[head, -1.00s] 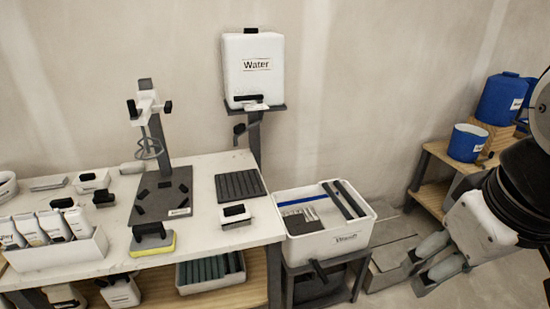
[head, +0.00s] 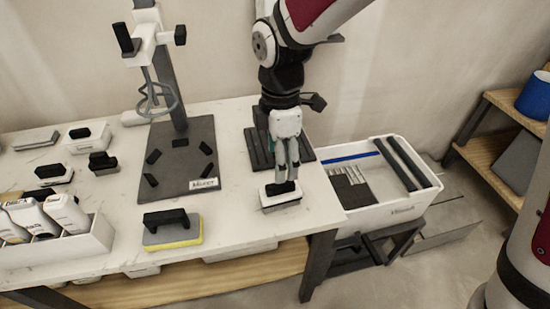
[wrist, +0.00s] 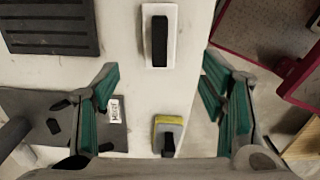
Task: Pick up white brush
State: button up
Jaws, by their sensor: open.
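The white brush (head: 283,203), a white block with a black handle, lies on the white table near its right front corner. It also shows in the wrist view (wrist: 159,38), at the top middle. The brush appears beyond the fingertips, roughly centred between the two sides. I see no clear contact with it.
A yellow-based sponge float (head: 173,231) lies left of the brush. A dark ridged mat (head: 257,148) and a stand base (head: 182,160) lie behind. A white tub (head: 402,212) stands right of the table. Other black-handled blocks (head: 80,137) lie far left.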

aim_at(280, 195)
notch_tip(280, 195, down, 8)
jog(key=shift+r+b, duration=0.1)
jog(key=shift+b, duration=0.5)
jog(key=shift+w+d+f+b, duration=0.1)
jog(key=shift+f+b, duration=0.15)
jog(key=shift+f, duration=1.2)
jog(key=shift+d+f+b, duration=0.1)
jog(key=shift+f+b, duration=0.1)
jog(key=shift+f, duration=1.2)
jog(key=c, duration=1.4)
